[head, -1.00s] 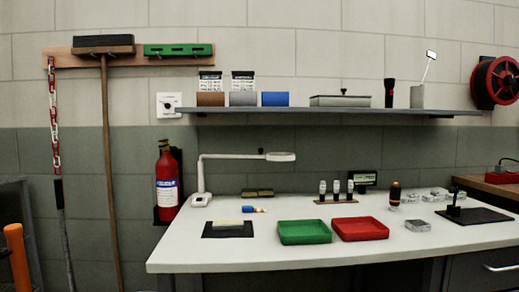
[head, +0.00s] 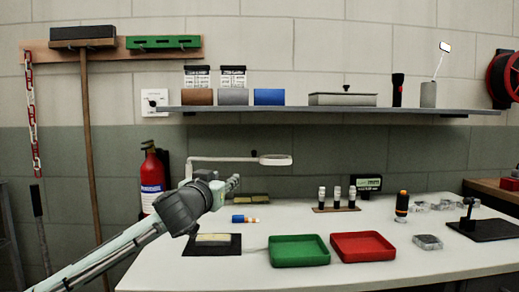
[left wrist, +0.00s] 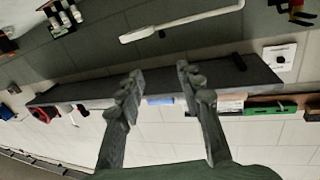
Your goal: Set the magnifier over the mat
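The magnifier is a white lamp on a jointed arm, with its round head (head: 275,160) held level above the back of the bench. Its lower post and base are hidden behind my left arm. The black mat (head: 234,250) lies at the bench's left front with a pale yellow block (head: 214,239) on it. The magnifier head stands right of and behind the mat. My left gripper (head: 236,182) is raised in front of the magnifier's post, below its horizontal arm. In the left wrist view the gripper (left wrist: 158,78) is open and empty, with the magnifier (left wrist: 180,22) beyond its fingertips. My right gripper is not in view.
A green tray (head: 299,251) and a red tray (head: 362,246) sit right of the mat. A small blue-and-orange item (head: 244,219) lies behind it. A wall shelf (head: 320,110) runs above the bench. A fire extinguisher (head: 152,178) hangs at the left.

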